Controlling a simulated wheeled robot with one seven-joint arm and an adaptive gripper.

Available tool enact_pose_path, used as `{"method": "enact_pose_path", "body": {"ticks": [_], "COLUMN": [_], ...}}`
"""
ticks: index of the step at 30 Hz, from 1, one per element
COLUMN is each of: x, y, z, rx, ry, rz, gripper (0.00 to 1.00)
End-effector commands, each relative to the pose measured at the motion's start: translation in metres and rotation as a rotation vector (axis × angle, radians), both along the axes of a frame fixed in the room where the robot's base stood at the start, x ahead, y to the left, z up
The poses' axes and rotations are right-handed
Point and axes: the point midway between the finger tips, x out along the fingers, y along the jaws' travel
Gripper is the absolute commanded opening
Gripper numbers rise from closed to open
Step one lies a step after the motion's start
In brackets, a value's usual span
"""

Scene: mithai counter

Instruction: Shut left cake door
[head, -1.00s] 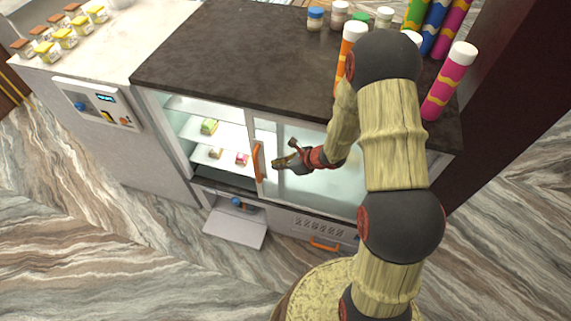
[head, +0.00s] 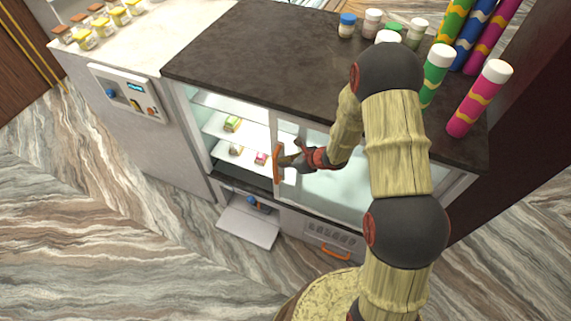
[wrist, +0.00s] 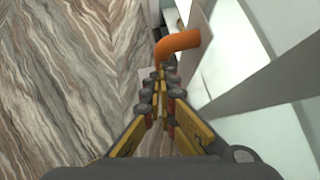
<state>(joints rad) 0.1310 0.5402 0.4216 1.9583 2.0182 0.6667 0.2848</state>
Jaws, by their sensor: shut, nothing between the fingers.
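The cake case (head: 190,92) has a dark top and a glass front. Its left part stands open, with shelves and small cakes (head: 232,124) showing. The sliding glass door (head: 283,130) has an orange handle (head: 279,163) at its left edge and sits to the right of the opening, overlapping the right side. My gripper (head: 284,161) is shut and empty, at the right side of the handle. In the wrist view the orange handle (wrist: 180,43) is just beyond the shut fingertips (wrist: 160,72). Whether they touch it I cannot tell.
A lower flap or drawer (head: 248,222) stands open below the case, and another orange handle (head: 335,252) is at its right. Jars (head: 372,22) and colourful tubes (head: 478,98) stand on top. The marbled floor at left is clear.

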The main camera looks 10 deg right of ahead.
Motion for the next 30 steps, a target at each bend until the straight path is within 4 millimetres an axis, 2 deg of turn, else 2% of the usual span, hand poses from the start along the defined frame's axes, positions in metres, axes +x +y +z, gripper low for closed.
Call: {"method": "enact_pose_path", "body": {"ticks": [5,8,24,30], "x": [0.016,0.031,0.137,0.173], "y": [0.026,0.049,0.208,0.260], "z": [-0.002,-0.002,0.001,0.004], "rx": [0.001,0.001,0.001,0.001], "ry": [-0.005,-0.007,-0.005,-0.004], "rz": [0.007,0.010,0.008,0.006], "gripper": [0.00,0.00,0.00,0.00]}}
